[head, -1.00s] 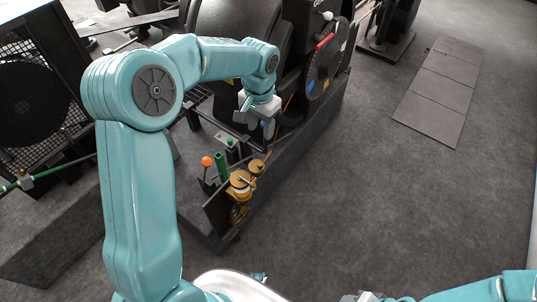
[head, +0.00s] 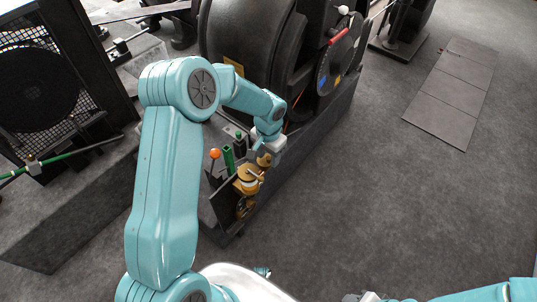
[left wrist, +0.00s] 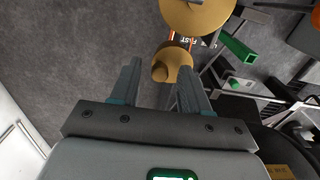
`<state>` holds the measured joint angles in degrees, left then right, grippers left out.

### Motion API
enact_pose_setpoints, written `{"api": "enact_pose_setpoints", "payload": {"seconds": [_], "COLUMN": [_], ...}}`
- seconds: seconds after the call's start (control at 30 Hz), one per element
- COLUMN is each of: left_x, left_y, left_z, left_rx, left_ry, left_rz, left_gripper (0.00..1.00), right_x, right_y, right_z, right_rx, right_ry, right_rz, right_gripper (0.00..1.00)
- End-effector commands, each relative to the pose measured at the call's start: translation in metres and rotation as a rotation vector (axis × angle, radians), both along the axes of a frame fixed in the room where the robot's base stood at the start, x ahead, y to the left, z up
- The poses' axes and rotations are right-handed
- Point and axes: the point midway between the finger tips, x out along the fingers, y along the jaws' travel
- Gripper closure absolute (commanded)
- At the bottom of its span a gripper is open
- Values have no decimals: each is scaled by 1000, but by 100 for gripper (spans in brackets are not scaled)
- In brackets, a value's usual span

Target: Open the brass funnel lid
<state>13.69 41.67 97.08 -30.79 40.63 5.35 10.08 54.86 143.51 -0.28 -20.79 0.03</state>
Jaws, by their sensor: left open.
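A small round brass lid with a knob (left wrist: 177,63) lies just ahead of the fingertips in the left wrist view, closer to the right finger. It also shows in the head view (head: 264,160), partly covered by my gripper. A larger round brass piece (left wrist: 197,14) is beyond it; in the head view it is nearer to me (head: 247,184). I cannot tell for sure which of the two is the funnel lid. My left gripper (left wrist: 157,75) is open and empty, its fingers apart, above the small lid. Of my right arm, only part shows at the lower right.
An orange ball-topped lever (head: 214,154) and a green channel-shaped piece (head: 229,158) stand left of the brass parts. A dark machine with a dial wheel (head: 339,63) rises behind. Grey floor at right is clear, with a flat panel (head: 452,95).

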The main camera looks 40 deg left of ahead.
Motion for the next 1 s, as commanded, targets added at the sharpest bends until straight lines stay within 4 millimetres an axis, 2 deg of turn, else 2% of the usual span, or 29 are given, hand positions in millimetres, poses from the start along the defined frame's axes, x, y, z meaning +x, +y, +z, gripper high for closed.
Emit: {"api": "enact_pose_setpoints", "payload": {"seconds": [0.23, 0.27, 0.3, 0.37, 0.4, 0.77, 1.0], "left_x": [1, 1, 1, 1, 1, 3, 11], "left_y": [1, 1, 1, 1, 1, 0, 1], "left_z": [-1, -1, -1, -1, -1, -2, -4], "left_rx": [0, 0, 0, 0, 0, 0, 1], "left_ry": [-1, -1, -1, -1, -1, -3, -4], "left_rz": [0, 0, 0, 0, 0, 37, 178], "left_gripper": [54, 61, 74, 93, 100, 100, 100], "right_x": [0, 0, 0, 0, 0, 0, 0], "right_y": [0, 0, 0, 0, 0, 0, 0], "right_z": [0, 0, 0, 0, 0, -5, -20], "right_rx": [0, 0, 0, 0, 0, 0, 0], "right_ry": [0, 0, 0, 0, 0, 0, 0], "right_rz": [0, 0, 0, 0, 0, 0, 0], "right_gripper": [57, 57, 57, 57, 57, 57, 57]}}
